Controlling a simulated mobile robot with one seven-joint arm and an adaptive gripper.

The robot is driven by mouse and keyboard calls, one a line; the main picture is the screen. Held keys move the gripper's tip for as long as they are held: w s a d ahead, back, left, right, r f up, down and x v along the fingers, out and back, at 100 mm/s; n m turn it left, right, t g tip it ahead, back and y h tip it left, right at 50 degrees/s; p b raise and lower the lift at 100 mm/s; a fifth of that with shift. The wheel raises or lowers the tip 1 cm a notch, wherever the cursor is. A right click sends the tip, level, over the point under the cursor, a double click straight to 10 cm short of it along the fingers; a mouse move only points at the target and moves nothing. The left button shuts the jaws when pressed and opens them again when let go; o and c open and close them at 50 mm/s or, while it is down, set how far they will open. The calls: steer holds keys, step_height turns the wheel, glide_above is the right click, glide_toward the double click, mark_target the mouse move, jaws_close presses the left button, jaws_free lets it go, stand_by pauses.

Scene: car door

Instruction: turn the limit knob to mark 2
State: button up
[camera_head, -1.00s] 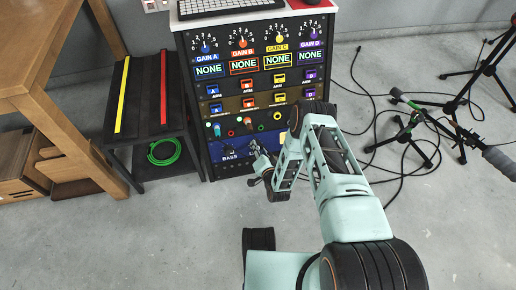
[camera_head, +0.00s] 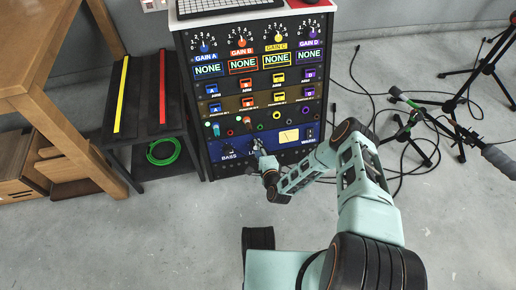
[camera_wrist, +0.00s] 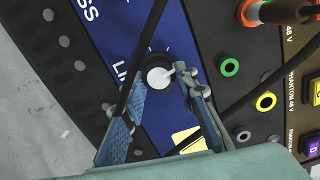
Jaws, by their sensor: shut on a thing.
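The limit knob shows in the wrist view as a round knob (camera_wrist: 158,77) with a pale face and dark rim, on the blue panel beside lettering that starts "LI". A light pointer on its face points right in that view. My gripper (camera_wrist: 163,76) is shut on the knob, one finger on each side, the tips close to the panel. In the head view my gripper (camera_head: 258,147) reaches the blue panel (camera_head: 217,151) low on the rack, right of the BASS label, and hides the knob.
Black cables cross the wrist view near the fingers. Jacks, including a green one (camera_wrist: 229,67), lie to the right of the knob. A meter (camera_head: 288,135) sits farther right on the panel. A dark side table (camera_head: 145,110) stands left of the rack; stands and cables lie right.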

steer(key=shift+m, duration=0.6)
steer(key=o, duration=1.2)
steer(key=shift+c, duration=0.2)
step_height(320, 180, up, 10)
